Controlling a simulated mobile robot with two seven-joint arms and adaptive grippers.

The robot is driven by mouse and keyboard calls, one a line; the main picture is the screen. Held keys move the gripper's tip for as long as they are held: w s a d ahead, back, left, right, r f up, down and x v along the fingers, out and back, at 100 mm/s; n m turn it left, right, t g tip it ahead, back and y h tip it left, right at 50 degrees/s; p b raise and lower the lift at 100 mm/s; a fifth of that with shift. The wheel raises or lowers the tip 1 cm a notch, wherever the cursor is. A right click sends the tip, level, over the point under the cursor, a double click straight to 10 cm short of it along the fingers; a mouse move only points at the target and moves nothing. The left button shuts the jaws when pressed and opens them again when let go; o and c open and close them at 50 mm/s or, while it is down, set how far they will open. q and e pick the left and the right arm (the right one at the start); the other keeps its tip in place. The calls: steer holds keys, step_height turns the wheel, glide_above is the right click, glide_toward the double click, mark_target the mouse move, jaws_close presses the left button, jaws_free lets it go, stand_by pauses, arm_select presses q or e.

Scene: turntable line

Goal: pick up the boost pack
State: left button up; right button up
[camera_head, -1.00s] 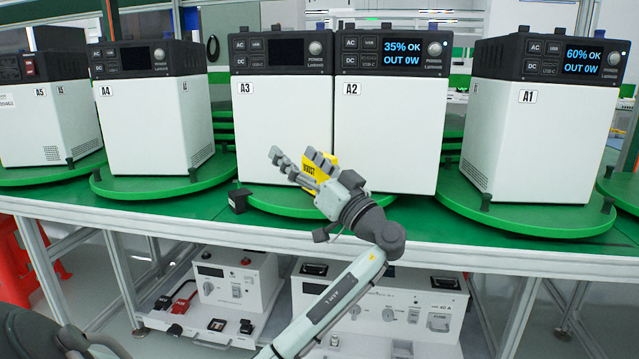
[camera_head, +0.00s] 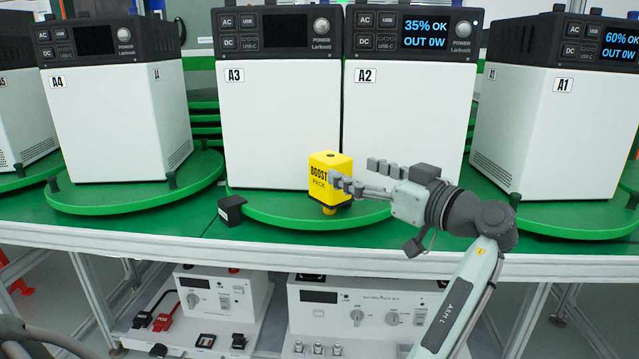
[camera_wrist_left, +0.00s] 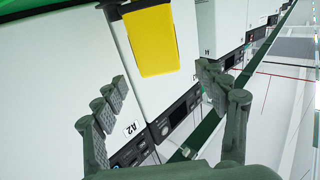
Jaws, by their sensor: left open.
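The yellow boost pack (camera_head: 322,168) stands upright at the front of the middle green turntable (camera_head: 285,216), before units A3 (camera_head: 281,130) and A2 (camera_head: 408,115). My left gripper (camera_head: 354,174) comes from the pack's right, with its fingers pointing left and spread. One finger overlaps the pack's right edge in the head view; I cannot tell whether they touch. In the left wrist view the pack (camera_wrist_left: 151,40) lies ahead of the left gripper (camera_wrist_left: 160,88), between and beyond the open fingers, with nothing held. My right gripper is not in view.
Unit A4 (camera_head: 118,125) on its turntable is to the left, and unit A1 (camera_head: 556,130) is to the right. A small black block (camera_head: 231,210) sits at the middle turntable's left edge. Power supply boxes (camera_head: 365,310) stand on the shelf below.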

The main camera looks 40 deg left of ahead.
mark_target(331, 162)
arm_select(q)
steer(key=shift+w+a, duration=0.1)
steer(key=shift+a, duration=0.25)
steer(key=x, duration=0.3)
steer(key=p+x, duration=0.1)
steer(key=x, duration=0.3)
steer(key=shift+f, duration=0.2)
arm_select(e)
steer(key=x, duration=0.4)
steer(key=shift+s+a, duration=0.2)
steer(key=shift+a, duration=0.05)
arm_select(q)
steer(key=shift+c, duration=0.2)
jaws_close()
steer(key=shift+r, duration=0.15)
